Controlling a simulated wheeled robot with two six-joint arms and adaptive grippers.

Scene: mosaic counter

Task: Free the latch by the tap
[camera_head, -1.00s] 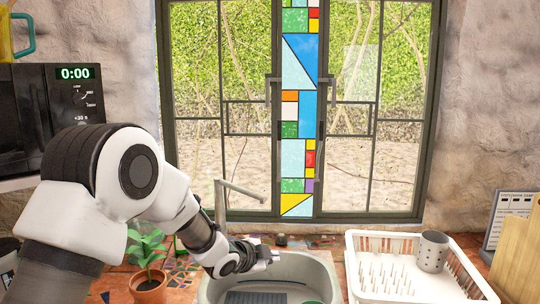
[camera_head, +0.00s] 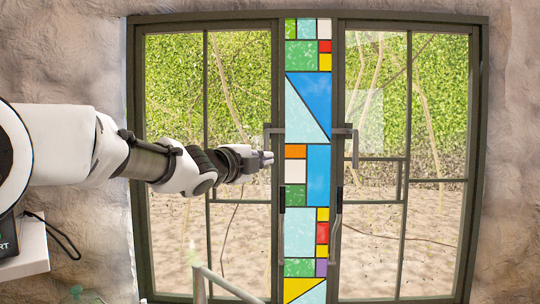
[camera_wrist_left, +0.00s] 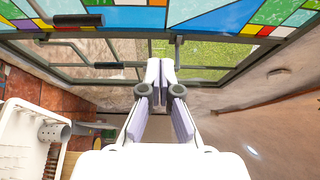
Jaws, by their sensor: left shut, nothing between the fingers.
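A tall dark-framed window has two panes with a stained-glass strip between them. A grey latch handle (camera_head: 272,130) sits on the left pane's inner frame, and another handle (camera_head: 350,133) sits on the right pane's. The tap (camera_head: 222,284) rises at the bottom edge, below the left pane. My left gripper (camera_head: 267,158) is shut and empty, just below the left handle; I cannot tell whether it touches. In the left wrist view its fingertips (camera_wrist_left: 160,66) are together near dark window hardware. My right gripper is out of view.
The left wrist view shows the white dish rack (camera_wrist_left: 22,135) with a grey cup (camera_wrist_left: 55,132). The space before the right pane is clear.

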